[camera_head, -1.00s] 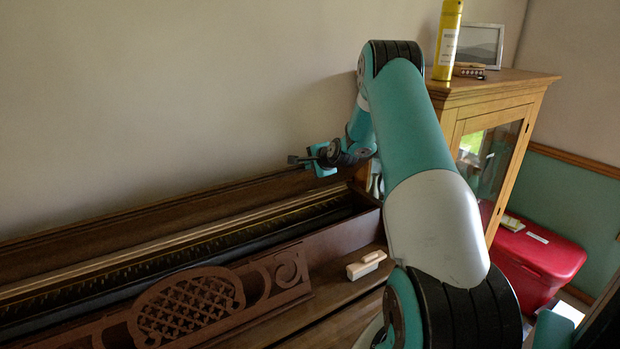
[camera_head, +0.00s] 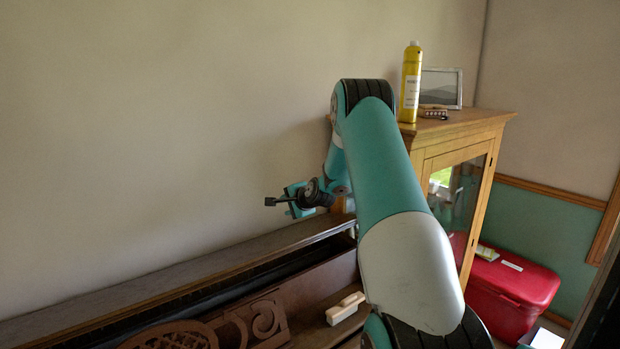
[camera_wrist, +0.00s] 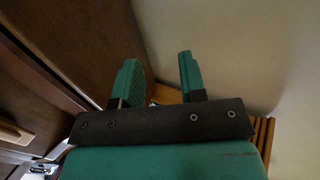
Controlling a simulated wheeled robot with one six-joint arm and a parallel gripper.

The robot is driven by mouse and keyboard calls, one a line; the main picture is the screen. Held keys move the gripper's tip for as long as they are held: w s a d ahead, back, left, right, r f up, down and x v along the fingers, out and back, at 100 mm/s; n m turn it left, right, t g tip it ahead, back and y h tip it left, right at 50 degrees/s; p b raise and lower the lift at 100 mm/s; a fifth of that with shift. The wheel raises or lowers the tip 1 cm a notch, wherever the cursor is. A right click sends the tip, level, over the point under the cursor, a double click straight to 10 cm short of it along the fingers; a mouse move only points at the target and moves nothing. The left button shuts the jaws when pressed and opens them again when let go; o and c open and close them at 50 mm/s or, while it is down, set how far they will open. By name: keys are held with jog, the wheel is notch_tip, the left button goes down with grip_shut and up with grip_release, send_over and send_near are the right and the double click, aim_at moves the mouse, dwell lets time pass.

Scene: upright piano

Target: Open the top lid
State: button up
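The piano's dark brown top lid (camera_head: 215,260) runs along the wall in the head view. A narrow dark opening (camera_head: 200,291) shows between it and the carved front panel (camera_head: 262,318), so the lid is not closed over it. Its exact angle is hard to judge. My gripper (camera_head: 272,201) is above the lid's right part, near the wall and apart from the lid. In the wrist view my gripper (camera_wrist: 160,78) has its two teal fingers spread, with nothing seen held between them. A brown wooden surface fills the left of that view.
A cream block-like object (camera_head: 345,308) lies by the piano's right end. A wooden cabinet (camera_head: 460,140) stands at right, carrying a yellow can (camera_head: 410,85) and a framed picture (camera_head: 441,88). A red box (camera_head: 510,288) is beside it. The wall (camera_head: 150,120) is close behind.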

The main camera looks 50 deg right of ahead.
jog(key=s+a+r+p, duration=0.3)
jog(key=s+r+p, duration=0.2)
jog(key=s+r, duration=0.6)
jog(key=shift+s+a+r+p, duration=0.2)
jog(key=shift+r+p, duration=0.15)
jog(key=shift+r, duration=0.4)
dwell(0.6)
dwell(0.5)
jog(key=b+v, duration=0.6)
jog(key=v, duration=1.1)
jog(key=shift+a, duration=0.2)
